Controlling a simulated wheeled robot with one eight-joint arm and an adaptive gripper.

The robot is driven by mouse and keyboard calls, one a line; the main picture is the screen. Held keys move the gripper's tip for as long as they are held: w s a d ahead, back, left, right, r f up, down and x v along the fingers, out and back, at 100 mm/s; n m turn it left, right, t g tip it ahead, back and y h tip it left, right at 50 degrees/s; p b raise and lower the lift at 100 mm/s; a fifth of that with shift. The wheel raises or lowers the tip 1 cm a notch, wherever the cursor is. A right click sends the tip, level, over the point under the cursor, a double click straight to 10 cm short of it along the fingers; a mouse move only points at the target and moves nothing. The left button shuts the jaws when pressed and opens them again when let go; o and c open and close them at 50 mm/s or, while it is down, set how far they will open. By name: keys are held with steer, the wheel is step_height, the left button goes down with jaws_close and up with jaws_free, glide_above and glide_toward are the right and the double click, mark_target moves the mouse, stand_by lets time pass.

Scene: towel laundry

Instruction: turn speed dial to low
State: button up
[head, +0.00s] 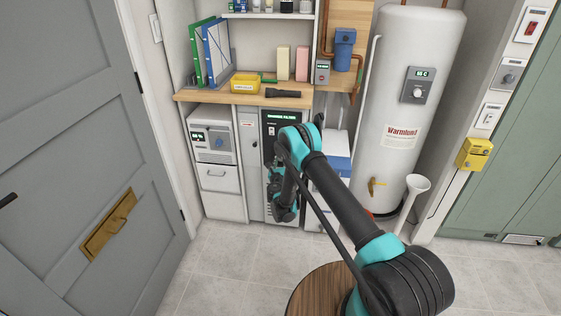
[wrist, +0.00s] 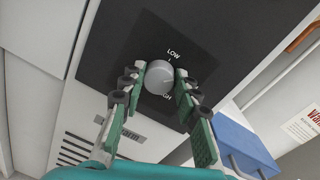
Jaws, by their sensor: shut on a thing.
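The speed dial (wrist: 159,76) is a round grey knob on a black panel (wrist: 190,40) in the wrist view. "LOW" is printed above it with a short mark, and a partly hidden label ending in "GH" is below it. My gripper (wrist: 160,82) is shut on the dial, with one green-padded finger on each side. The knob's own pointer is not clear. In the head view my gripper (head: 278,200) is at the front of the cabinet with the black panel (head: 283,120), and my arm hides the dial there.
A white appliance (head: 211,140) with a display stands left of the cabinet. A blue-topped box (head: 338,166) is close on the right, also in the wrist view (wrist: 245,145). A white water heater (head: 405,110) stands further right. A wooden shelf (head: 225,97) runs above.

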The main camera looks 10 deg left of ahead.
steer(key=shift+a+n, duration=0.15)
steer(key=shift+n, duration=4.05)
steer(key=shift+g, duration=0.3)
steer(key=o, duration=1.2)
steer(key=shift+c, duration=0.2)
step_height(320, 180, up, 10)
